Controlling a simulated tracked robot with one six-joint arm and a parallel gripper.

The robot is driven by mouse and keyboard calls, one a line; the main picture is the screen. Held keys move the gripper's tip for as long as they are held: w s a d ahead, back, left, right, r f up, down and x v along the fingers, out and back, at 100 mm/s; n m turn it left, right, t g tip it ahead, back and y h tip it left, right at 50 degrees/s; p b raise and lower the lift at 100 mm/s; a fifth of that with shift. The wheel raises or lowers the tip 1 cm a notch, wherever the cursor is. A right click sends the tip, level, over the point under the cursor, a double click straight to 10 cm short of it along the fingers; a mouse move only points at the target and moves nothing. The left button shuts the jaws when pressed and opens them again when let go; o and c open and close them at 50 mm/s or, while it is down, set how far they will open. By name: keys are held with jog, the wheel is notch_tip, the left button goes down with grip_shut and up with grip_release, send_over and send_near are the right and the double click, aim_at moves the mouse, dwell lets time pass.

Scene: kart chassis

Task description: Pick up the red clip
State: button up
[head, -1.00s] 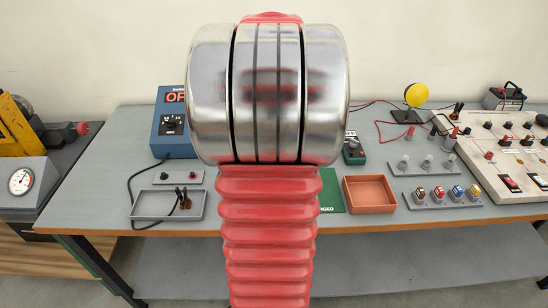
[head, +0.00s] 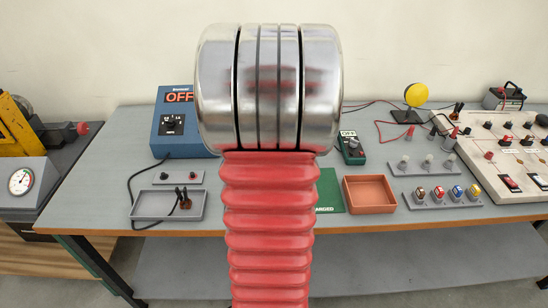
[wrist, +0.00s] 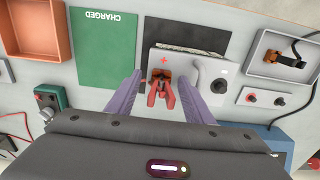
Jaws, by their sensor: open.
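In the wrist view the red clip (wrist: 154,98) has its handles towards me and its brown jaw end at a grey box marked with a red plus. I cannot tell whether it grips the terminal there. My gripper (wrist: 163,74) is open, its two purple-grey fingers on either side of the clip with gaps visible. Nothing is held. In the head view my arm hides the clip and the gripper.
The grey box (wrist: 222,66) also has a round post on its right. A green CHARGED mat (wrist: 108,62) and an orange tray (wrist: 42,28) lie left. A grey tray (wrist: 257,50) with a black clip (wrist: 285,59) lies right. A blue OFF unit (head: 172,130) stands behind.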

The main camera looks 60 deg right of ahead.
jog(key=c, duration=1.1)
jog(key=shift+r, duration=0.15)
jog(key=shift+c, duration=0.2)
notch_tip(320, 180, up, 10)
jog(key=shift+f, duration=0.1)
dwell(0.3)
